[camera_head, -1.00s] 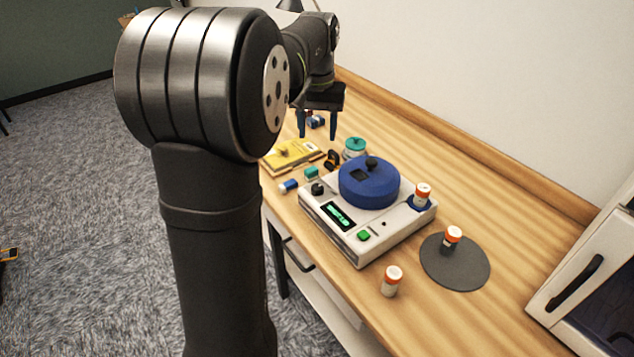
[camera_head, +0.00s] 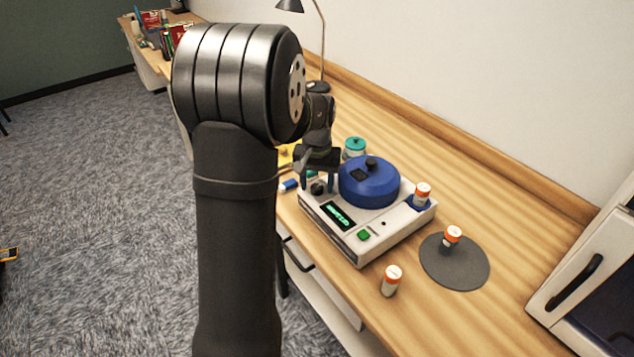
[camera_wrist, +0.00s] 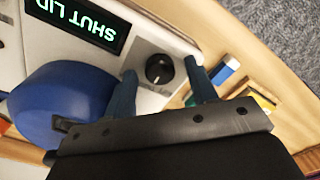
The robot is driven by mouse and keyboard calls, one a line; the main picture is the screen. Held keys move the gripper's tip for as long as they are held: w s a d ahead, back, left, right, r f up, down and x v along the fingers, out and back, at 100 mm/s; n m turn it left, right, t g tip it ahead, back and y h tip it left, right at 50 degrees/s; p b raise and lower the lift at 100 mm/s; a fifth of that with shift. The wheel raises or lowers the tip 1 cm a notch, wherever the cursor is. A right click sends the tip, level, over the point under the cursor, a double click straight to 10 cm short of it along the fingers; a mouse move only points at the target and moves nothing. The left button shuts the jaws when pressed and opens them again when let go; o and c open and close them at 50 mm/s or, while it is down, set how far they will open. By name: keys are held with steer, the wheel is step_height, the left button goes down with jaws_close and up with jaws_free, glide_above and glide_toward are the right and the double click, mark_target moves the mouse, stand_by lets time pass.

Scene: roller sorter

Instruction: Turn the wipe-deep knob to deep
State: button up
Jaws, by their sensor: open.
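The knob (camera_head: 317,188) is a small black dial on the top left of the white sorter machine (camera_head: 385,237). In the wrist view the knob (camera_wrist: 159,69) shows a pale pointer mark on a grey plate; its label is too blurred to read. My gripper (camera_head: 318,183) is at the knob, fingers pointing down. In the wrist view its two blue fingers (camera_wrist: 160,82) are open, one on each side of the knob, with gaps between. The display (camera_wrist: 92,20) reads "SHUT LID", upside down in that view.
A blue round lid (camera_head: 370,187) with a black handle stands close beside my gripper. A teal-topped jar (camera_head: 355,146) is behind. A blue-and-white block (camera_head: 289,186) lies left.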

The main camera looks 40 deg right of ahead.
steer(key=shift+c, duration=0.2)
steer(key=c, duration=0.9)
steer(key=shift+c, duration=0.2)
steer(key=shift+m, duration=0.3)
steer(key=m, duration=0.4)
steer(key=shift+m, duration=2.1)
